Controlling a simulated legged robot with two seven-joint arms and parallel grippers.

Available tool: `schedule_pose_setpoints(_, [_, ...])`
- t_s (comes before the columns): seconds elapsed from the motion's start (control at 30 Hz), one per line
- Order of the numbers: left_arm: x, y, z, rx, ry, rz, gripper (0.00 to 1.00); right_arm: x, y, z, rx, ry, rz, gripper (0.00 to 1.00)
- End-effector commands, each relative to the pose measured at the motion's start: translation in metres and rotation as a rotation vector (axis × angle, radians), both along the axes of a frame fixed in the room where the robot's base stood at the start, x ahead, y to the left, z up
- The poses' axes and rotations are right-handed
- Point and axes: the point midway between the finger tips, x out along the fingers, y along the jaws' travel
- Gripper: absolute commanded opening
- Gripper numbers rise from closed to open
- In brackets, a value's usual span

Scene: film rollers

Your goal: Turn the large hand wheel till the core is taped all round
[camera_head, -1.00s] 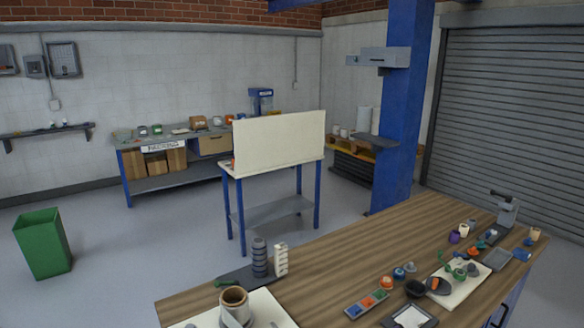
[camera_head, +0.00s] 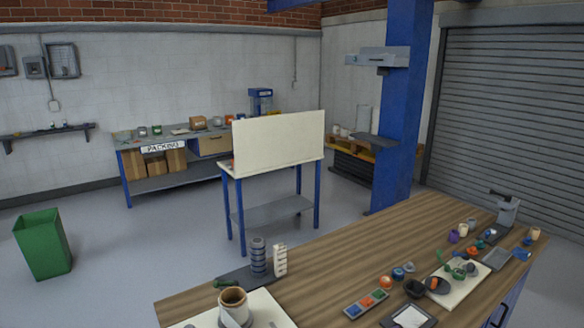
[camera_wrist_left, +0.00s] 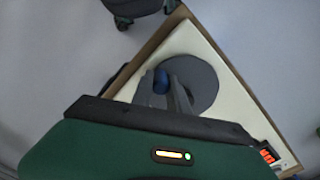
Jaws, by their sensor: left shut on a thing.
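In the left wrist view the large hand wheel (camera_wrist_left: 205,82) is a flat dark grey disc on a cream board (camera_wrist_left: 225,110). A blue knob (camera_wrist_left: 160,82) stands near its left edge. My left gripper (camera_wrist_left: 172,92) is over the wheel with its fingers closed at the knob; they hide part of the disc. In the head view the core (camera_head: 234,312) is an upright hollow cylinder with a brown rim and a pale side, on the cream board at the bottom edge. How far tape goes round it cannot be told. My right gripper is in neither view.
A dark stand with a ribbed grey roller (camera_head: 258,258) and a white ribbed post (camera_head: 280,260) stand behind the core. A tray of coloured pieces (camera_head: 367,304) and several small parts lie to the right on the wooden bench (camera_head: 340,265).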

Motion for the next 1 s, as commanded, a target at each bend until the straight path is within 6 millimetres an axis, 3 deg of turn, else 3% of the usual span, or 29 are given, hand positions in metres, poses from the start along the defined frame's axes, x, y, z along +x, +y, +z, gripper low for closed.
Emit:
schedule_pose_setpoints(0.57, [0.0067, -0.0072, -0.0016, 0.000, -0.001, 0.000, 0.00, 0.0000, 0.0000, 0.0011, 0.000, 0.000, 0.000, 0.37])
schedule_pose_setpoints(0.6, [0.0067, -0.0071, -0.0017, 0.000, 0.000, 0.000, 0.22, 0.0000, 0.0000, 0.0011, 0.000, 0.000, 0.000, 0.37])
schedule_pose_setpoints(1.0, [0.0056, -0.0056, -0.0014, 0.002, 0.001, 0.001, 0.71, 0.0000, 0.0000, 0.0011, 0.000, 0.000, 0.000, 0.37])
